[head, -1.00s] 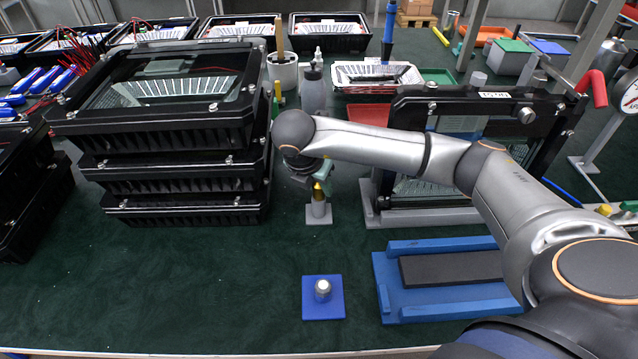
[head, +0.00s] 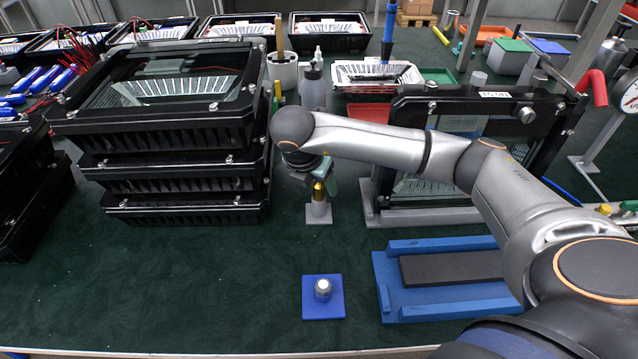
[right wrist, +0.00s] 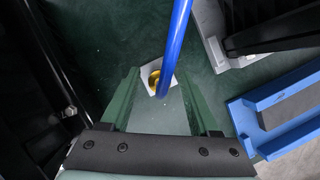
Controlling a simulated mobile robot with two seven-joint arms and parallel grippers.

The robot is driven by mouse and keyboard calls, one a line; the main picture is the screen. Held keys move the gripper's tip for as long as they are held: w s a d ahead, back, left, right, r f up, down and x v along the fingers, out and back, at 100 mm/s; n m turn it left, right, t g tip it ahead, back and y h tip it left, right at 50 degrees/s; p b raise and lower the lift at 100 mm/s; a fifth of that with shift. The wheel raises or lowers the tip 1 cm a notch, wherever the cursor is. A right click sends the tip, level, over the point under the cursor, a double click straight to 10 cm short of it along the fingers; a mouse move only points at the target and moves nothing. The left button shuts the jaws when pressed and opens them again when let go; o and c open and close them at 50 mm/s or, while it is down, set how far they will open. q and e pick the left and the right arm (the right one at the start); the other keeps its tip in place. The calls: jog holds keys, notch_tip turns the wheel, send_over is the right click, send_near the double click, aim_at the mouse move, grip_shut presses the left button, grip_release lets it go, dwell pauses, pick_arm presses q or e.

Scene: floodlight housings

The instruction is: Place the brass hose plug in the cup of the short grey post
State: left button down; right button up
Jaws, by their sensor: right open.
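The brass hose plug (head: 319,190) stands in the top of the short grey post (head: 318,211), right of the stacked housings. In the right wrist view the yellow plug (right wrist: 154,79) shows in the post's pale square outline. My right gripper (head: 322,178) is just above the post, pointing down. Its green fingers (right wrist: 156,84) are apart, on either side of the plug in the right wrist view, with no grip on it visible. The cup is mostly hidden by the plug, so its seating depth cannot be told. My left gripper is not in view.
Stacked black housings (head: 165,170) stand close on the left. An upright housing (head: 480,150) in a grey stand is at right. A blue cradle (head: 440,305) and a blue pad (head: 311,309) with a metal cap lie in front. A blue rod (right wrist: 178,35) crosses the wrist view.

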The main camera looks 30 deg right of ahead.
pick_arm(q)
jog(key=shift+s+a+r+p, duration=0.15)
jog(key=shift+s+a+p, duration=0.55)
jog(key=shift+p, duration=0.35)
pick_arm(e)
jog(key=v, duration=1.1)
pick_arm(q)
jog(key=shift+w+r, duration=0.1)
pick_arm(e)
jog(key=shift+a+r, duration=0.1)
